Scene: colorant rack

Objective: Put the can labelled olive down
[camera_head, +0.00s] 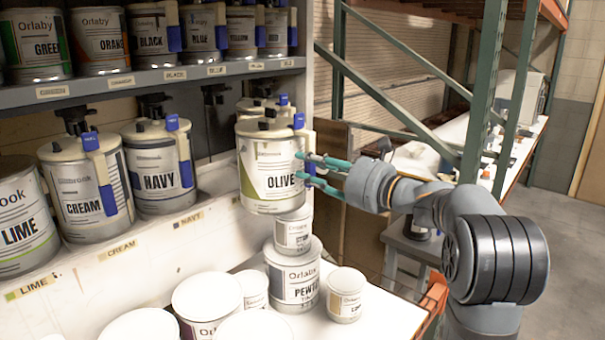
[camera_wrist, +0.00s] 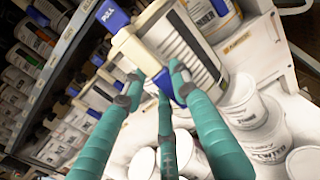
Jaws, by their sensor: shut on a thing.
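The olive can (camera_head: 268,172) is white with a green stripe, a cream lid and a blue tab, and is upright in the head view. My gripper (camera_head: 302,168) reaches it from the right, with its teal fingers shut on the handle side. In the wrist view the fingers (camera_wrist: 155,88) close around the cream handle (camera_wrist: 138,50) of the can (camera_wrist: 185,45). The can is at the right end of the lower shelf (camera_head: 150,235), right of the navy can (camera_head: 158,170). Whether its base touches the shelf is hard to tell.
The cream can (camera_head: 80,190) and lime can (camera_head: 22,225) stand further left. Below, several white cans, including a pewter one (camera_head: 293,280), crowd the white counter (camera_head: 385,318). The upper shelf (camera_head: 190,73) is full of cans. A green rack post (camera_head: 488,90) stands behind my arm.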

